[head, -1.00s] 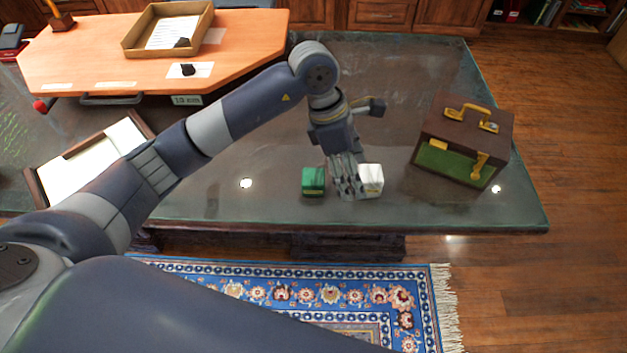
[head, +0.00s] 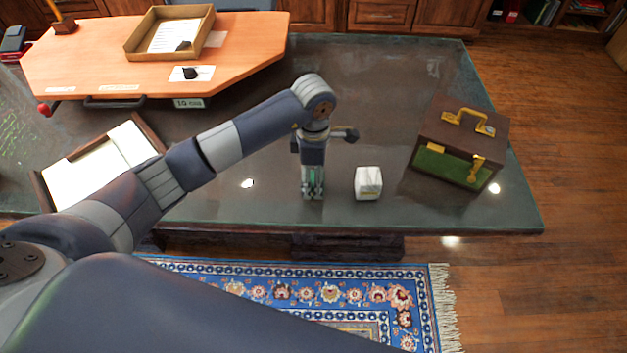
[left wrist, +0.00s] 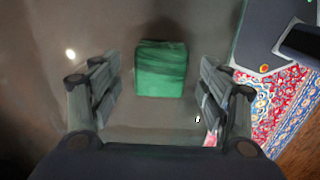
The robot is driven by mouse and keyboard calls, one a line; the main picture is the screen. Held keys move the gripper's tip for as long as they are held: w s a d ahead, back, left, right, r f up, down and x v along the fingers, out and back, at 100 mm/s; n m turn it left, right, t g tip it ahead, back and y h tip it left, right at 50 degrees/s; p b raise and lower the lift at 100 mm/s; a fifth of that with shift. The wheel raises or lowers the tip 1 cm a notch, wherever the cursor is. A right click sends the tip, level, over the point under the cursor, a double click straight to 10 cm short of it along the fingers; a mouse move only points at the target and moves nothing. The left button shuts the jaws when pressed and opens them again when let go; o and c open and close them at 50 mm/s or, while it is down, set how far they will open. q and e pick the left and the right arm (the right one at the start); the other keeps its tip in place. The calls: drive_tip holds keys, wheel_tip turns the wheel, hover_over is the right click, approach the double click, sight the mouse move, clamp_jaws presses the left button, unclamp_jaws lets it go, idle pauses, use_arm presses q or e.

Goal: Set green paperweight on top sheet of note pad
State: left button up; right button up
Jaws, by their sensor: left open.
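The green paperweight (left wrist: 161,70) is a small green block on the dark glass desktop. In the left wrist view it lies between the fingers of my left gripper (left wrist: 160,88), which is open, with a gap on each side. In the head view my left gripper (head: 312,195) points down over the block and hides most of it. White sheets (head: 95,165) lie in a dark wooden tray (head: 48,190) at the left of the desk; I cannot tell whether these are the note pad. My right gripper is not in view.
A white marble-like block (head: 368,183) stands just right of my left gripper. A brown case (head: 458,145) with brass fittings is farther right. An orange wooden board (head: 100,75) at the back left carries a cardboard tray (head: 133,45). The desktop's middle is clear.

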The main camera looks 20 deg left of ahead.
use_arm(q)
wheel_tip(320, 180, down, 2)
drive_tip(key=shift+c, duration=0.2)
drive_tip(key=c, duration=1.4)
drive_tip(key=shift+r, duration=0.1)
drive_tip(key=shift+c, duration=0.4)
